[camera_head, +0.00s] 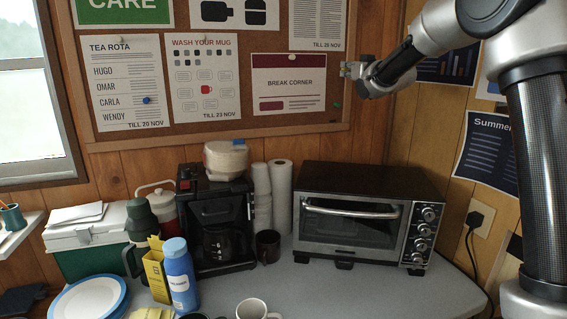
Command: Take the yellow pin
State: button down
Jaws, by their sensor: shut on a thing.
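My gripper (347,70) is at the right end of the cork board (262,130), just right of the break corner notice. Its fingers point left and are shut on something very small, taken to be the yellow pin. The pin's colour and shape cannot be made out between the fingertips, and no yellow pin shows elsewhere on the board. I cannot tell whether the fingertips touch the board. A blue pin (147,100) is on the tea rota sheet.
Below the board, a toaster oven (350,222), a coffee maker (218,225), stacked white cups (262,195), a dark mug (268,246) and a blue bottle (180,276) stand on the grey counter (400,295). The counter's front right is clear. The wall right of the board carries posters.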

jog(key=shift+s+d+r, duration=0.25)
jog(key=shift+s+r, duration=0.2)
jog(key=shift+s, duration=0.3)
jog(key=shift+s+d+r, duration=0.25)
jog(key=shift+s+r, duration=0.2)
jog(key=shift+s, duration=0.35)
jog(key=shift+s+d+r, duration=0.25)
jog(key=shift+s+r, duration=0.2)
jog(key=shift+s, duration=0.3)
